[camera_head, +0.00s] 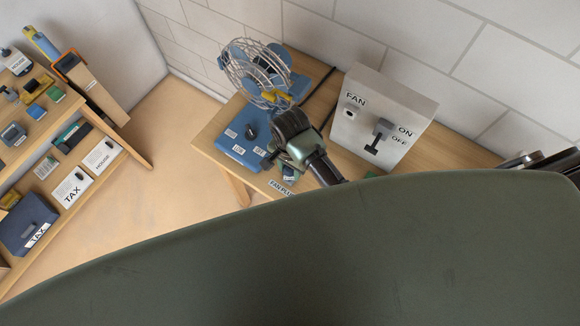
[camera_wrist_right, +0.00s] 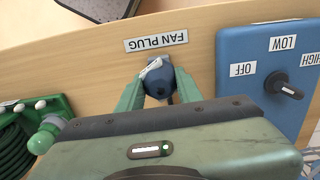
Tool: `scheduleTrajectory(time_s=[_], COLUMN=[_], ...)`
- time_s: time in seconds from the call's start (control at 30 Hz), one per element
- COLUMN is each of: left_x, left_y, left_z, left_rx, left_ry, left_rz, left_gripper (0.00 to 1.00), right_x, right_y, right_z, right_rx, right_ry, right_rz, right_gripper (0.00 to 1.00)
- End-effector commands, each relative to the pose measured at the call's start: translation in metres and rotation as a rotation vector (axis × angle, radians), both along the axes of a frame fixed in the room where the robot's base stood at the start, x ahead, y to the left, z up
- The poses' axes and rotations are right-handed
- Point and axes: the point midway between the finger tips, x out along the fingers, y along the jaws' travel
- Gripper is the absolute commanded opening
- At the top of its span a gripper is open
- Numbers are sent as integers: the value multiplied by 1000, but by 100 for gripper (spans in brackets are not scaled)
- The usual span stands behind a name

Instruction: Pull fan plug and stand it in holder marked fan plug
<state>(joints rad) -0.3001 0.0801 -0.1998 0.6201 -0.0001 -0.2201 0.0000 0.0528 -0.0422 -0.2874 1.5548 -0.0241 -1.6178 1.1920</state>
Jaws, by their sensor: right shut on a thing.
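My right gripper (camera_wrist_right: 157,88) is shut on a dark blue plug (camera_wrist_right: 158,84), which has a pale metallic part at its far end. The plug is low by the table's front edge, beside the white "FAN PLUG" label (camera_wrist_right: 156,43). The label also shows in the head view (camera_head: 281,189). I cannot make out the holder, or whether the plug touches it. In the head view my right wrist hides most of the gripper. The blue fan (camera_head: 258,75) stands at the back. The grey box's "FAN" socket (camera_head: 350,113) looks empty. My left gripper is out of view.
The fan's blue base (camera_wrist_right: 268,75) with its dark knob is close beside the gripper. A green coil (camera_wrist_right: 22,135) lies on the other side. The grey box (camera_head: 385,115) carries a lever switch (camera_head: 380,135). Shelves (camera_head: 105,130) stand at the left, with open floor between.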

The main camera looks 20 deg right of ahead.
Motion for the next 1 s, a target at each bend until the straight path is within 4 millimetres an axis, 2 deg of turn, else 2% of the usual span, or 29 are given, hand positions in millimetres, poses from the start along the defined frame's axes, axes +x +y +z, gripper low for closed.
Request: scheduleTrajectory(time_s=[0.97,1.0], left_x=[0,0], left_y=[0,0], left_z=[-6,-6], left_rx=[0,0], left_ry=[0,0], left_rz=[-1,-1], left_gripper=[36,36], right_x=[0,0], right_y=[0,0], right_z=[-25,-25], right_rx=[1,0], right_ry=[1,0], right_rz=[0,0], right_gripper=[0,41])
